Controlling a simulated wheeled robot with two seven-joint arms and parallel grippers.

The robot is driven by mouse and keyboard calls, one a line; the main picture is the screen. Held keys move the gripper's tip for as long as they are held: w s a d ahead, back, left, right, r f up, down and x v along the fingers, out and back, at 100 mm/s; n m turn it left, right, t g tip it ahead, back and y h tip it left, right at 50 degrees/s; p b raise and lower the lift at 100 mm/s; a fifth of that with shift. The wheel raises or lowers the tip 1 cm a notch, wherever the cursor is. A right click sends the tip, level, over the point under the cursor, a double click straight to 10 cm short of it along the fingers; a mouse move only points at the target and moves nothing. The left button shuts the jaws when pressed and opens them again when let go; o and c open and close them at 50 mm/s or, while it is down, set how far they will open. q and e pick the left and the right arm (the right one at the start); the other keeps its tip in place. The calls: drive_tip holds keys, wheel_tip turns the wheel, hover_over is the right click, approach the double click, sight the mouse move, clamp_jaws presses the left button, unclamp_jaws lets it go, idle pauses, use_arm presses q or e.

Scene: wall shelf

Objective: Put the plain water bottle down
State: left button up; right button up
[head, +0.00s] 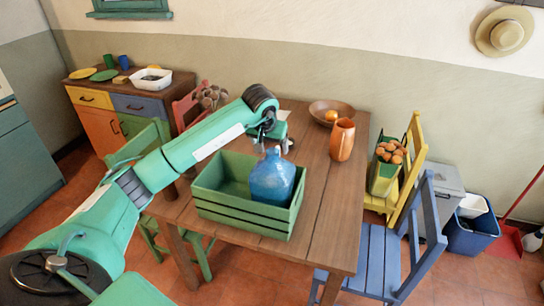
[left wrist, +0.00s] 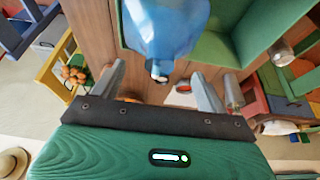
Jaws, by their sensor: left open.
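The plain water bottle (head: 272,178) is a large translucent blue jug standing upright in the green slatted crate (head: 243,213) on the wooden table, towards the crate's right side. My left gripper (head: 268,143) is just above the bottle's neck. In the left wrist view the bottle (left wrist: 166,28) shows at the top, its neck pointing towards the gripper. The two grey fingers of my left gripper (left wrist: 160,80) are spread, with the neck between them in the picture and a gap on each side. The crate also shows there (left wrist: 245,30). My right gripper is not in view.
On the table (head: 318,190), an orange pitcher (head: 342,140) and a brown bowl (head: 325,107) holding an orange fruit stand behind and right of the crate. A yellow chair (head: 410,165) and a blue chair (head: 380,255) stand at the right. The table in front of the pitcher is clear.

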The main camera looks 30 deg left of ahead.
use_arm(q)
drive_tip(key=shift+b+v, duration=0.45)
drive_tip(key=shift+v, duration=2.25)
